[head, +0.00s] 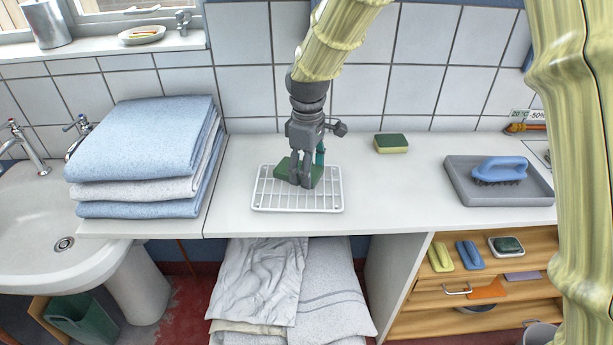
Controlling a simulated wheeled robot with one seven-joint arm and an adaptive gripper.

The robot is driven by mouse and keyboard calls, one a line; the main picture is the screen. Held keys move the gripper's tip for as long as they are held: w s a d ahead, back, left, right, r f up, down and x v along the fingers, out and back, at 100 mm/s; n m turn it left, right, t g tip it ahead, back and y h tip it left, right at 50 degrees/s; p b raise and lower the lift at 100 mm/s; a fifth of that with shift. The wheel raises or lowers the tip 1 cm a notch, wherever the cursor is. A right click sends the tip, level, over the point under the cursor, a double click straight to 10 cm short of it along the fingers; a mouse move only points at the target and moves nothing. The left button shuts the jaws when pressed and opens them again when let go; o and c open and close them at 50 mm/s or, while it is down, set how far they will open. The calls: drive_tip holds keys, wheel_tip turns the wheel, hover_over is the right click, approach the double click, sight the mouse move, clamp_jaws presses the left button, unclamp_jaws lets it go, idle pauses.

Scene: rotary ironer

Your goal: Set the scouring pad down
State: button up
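The dark green scouring pad (284,169) is at the white wire rack (263,203) on the counter. I cannot tell whether the pad's underside touches the rack's wires.
A yellow-green sponge (391,144) lies behind to the right. A grey tray (460,195) with a blue brush (499,170) stands further right. Folded towels (140,150) are stacked on the left. The counter between rack and tray is clear.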

drive_tip(key=shift+w, duration=0.25)
drive_tip(key=shift+a+f+p, duration=0.1)
drive_tip(key=shift+f+p, duration=0.25)
drive_tip(key=shift+f, duration=1.45)
drive_tip(key=shift+f, duration=0.15)
drive_tip(key=o, duration=0.9)
drive_tip(key=shift+w, duration=0.1)
drive_tip(key=shift+r+b, duration=0.35)
drive_tip(key=shift+r, duration=3.55)
